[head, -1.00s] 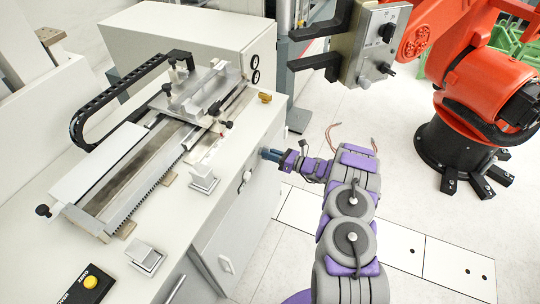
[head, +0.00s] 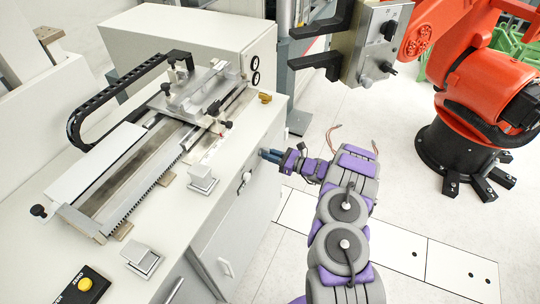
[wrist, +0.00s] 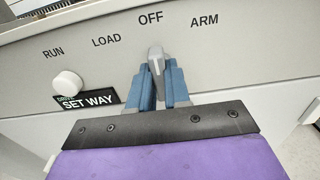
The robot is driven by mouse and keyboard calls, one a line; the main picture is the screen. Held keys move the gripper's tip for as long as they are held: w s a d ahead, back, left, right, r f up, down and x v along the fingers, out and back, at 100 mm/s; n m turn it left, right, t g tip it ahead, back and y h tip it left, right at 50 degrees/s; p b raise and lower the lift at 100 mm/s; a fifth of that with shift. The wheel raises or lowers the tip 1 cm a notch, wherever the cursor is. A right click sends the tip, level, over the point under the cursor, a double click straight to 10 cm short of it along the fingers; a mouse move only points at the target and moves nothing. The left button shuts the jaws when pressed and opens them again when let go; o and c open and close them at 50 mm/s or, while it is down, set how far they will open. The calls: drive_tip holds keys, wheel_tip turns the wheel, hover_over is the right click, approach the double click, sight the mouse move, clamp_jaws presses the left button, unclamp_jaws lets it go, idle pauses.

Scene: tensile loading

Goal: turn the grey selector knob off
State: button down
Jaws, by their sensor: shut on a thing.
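The grey selector knob (wrist: 155,62) shows in the wrist view on the panel's face, between the two blue fingers of my gripper (wrist: 158,84). My gripper is shut on it. The knob's visible tip points up toward the OFF label (wrist: 151,19). LOAD and RUN are to the left of OFF, and ARM is to its right. The lower part of the knob is hidden by the fingers. In the head view my gripper (head: 270,155) is against the front of the white cabinet (head: 232,215), and the knob cannot be made out there.
A round white knob (wrist: 67,84) sits left of my gripper above a black SET WAY label (wrist: 87,102). On the cabinet top are a metal slide rig (head: 150,150) and a yellow button (head: 85,284). An orange robot arm (head: 480,80) stands at right, with open floor between.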

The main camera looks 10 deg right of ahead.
drive_tip(key=c, duration=1.1)
unclamp_jaws()
drive_tip(key=shift+d, duration=0.1)
drive_tip(key=p+v, duration=0.2)
drive_tip(key=v, duration=1.5)
drive_tip(key=shift+d+f, duration=0.1)
drive_tip(key=shift+d, duration=0.1)
